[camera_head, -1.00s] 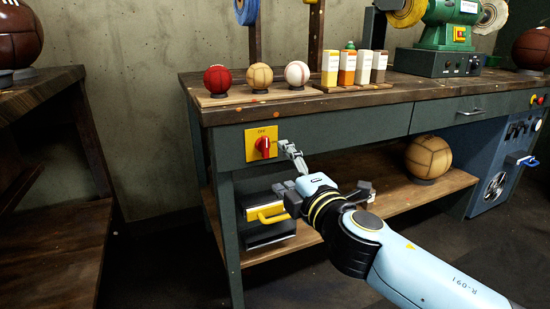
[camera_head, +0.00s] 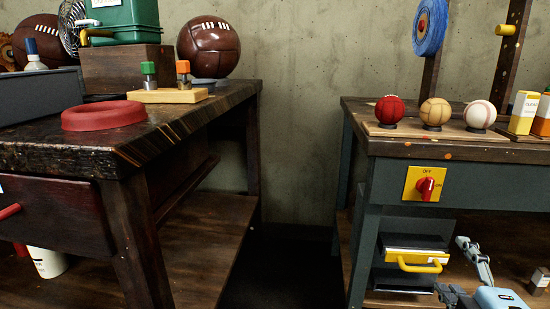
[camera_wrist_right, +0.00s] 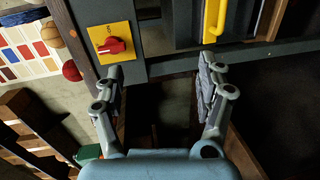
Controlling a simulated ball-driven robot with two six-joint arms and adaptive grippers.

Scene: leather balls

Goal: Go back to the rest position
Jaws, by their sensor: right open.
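My right gripper (camera_head: 464,272) shows at the lower right of the head view, below and right of the red rotary switch (camera_head: 425,188) on its yellow plate marked OFF. Its blue-grey body is cut off by the bottom edge. In the right wrist view the two fingers (camera_wrist_right: 160,72) stand wide apart with nothing between them. The switch also shows there (camera_wrist_right: 112,46), just beyond the left fingertip and apart from it as far as I can tell. My left gripper is in no view now.
The grey-green workbench (camera_head: 480,186) carries several small balls and boxes. Below the switch is a drawer unit with a yellow handle (camera_head: 418,264), near the gripper. A dark wooden bench (camera_head: 60,150) stands left, with a red ring (camera_head: 104,115). A gap separates the benches.

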